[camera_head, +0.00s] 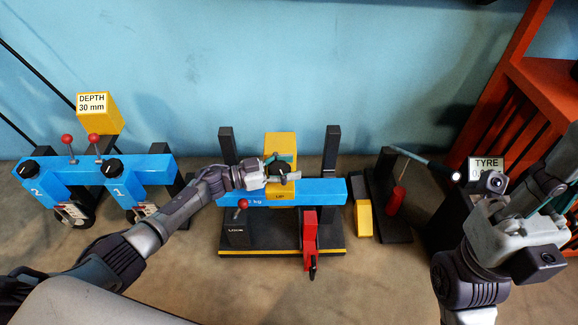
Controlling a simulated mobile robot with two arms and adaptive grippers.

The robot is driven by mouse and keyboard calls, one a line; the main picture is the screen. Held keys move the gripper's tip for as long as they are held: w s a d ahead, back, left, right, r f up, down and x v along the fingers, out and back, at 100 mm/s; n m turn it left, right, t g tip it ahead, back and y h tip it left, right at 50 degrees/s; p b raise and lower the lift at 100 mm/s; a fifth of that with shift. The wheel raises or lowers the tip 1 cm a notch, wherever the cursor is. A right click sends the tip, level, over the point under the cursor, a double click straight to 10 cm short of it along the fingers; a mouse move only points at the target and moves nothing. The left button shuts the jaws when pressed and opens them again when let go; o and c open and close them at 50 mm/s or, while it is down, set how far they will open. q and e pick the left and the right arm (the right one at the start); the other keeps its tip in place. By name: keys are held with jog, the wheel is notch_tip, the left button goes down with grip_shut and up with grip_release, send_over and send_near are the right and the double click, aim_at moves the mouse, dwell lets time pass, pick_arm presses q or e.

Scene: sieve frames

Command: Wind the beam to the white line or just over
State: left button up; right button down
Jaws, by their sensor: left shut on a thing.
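The blue beam (323,190) lies level across the black press-like stand in the middle, with a "kg" marking partly hidden by my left arm. A yellow block (281,144) marked "UP" lower down stands at the beam's middle, with a black knob (280,164) on its front. My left gripper (287,175) is at this knob and is shut on it; the gripper covers part of the knob. I cannot make out a white line on the stand. My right gripper (512,238) is at the right, away from the beam; its fingers cannot be made out.
Black posts (332,150) rise behind the beam. A red lever (310,235) and a red-knobbed lever (242,205) are at its front. A blue two-station unit (130,170) stands left, below a yellow "DEPTH 30 mm" block (98,115). A "TYRE" sign (488,164) and red rack (540,95) are right.

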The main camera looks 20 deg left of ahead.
pick_arm(q)
jog(key=shift+a+f, duration=0.2)
jog(key=shift+f, duration=0.05)
jog(key=o, duration=1)
jog(key=shift+s+a+r, duration=0.1)
jog(key=shift+r, duration=0.1)
jog(key=v, duration=1.1)
jog(key=shift+s+a, duration=0.2)
jog(key=shift+a, duration=0.1)
